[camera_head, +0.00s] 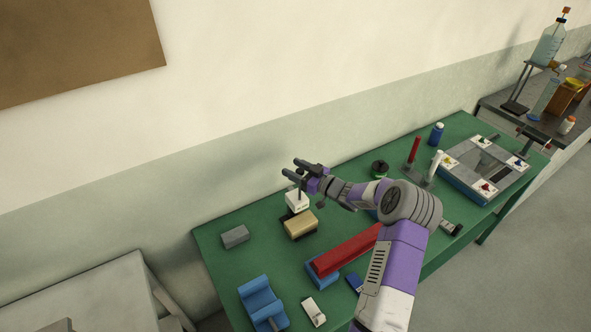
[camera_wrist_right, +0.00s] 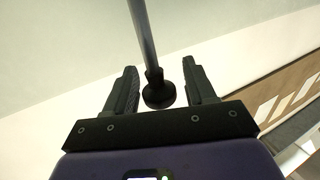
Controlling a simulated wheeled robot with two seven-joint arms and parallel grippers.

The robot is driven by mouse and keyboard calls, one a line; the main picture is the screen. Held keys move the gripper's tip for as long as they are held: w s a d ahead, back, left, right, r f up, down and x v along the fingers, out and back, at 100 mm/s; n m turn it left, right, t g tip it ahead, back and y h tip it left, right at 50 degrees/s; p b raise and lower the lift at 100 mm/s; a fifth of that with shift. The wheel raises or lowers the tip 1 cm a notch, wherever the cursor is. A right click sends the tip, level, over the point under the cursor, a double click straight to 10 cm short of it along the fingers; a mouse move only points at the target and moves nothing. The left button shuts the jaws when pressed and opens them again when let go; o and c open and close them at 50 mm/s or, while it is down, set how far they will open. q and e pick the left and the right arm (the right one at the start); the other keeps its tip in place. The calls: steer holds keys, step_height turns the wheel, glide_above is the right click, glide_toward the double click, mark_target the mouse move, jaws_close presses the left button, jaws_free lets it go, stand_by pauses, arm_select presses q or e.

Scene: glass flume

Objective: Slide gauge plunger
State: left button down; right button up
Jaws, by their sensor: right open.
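The gauge is likely the small white block (camera_head: 297,203) with a thin upright stem, standing near the wall on the green table. My right gripper (camera_head: 291,169) is open above this block, its fingers pointing left. In the right wrist view a grey rod (camera_wrist_right: 143,35) ends in a black round foot (camera_wrist_right: 159,94). The foot lies between the two open fingers of my right gripper (camera_wrist_right: 160,82), with gaps visible at both sides. I cannot tell whether the rod is the plunger. My left gripper is not in view.
A tan block (camera_head: 300,226) stands just in front of the white block, and a grey block (camera_head: 235,237) lies to the left. A red bar (camera_head: 345,252), a blue cradle (camera_head: 262,300) and a white piece (camera_head: 314,311) are nearer. A panelled box (camera_head: 470,190) stands at right.

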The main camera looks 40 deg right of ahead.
steer(key=b+v, duration=0.1)
steer(key=v, duration=0.6)
steer(key=shift+s+d, duration=0.1)
steer(key=shift+s, duration=0.2)
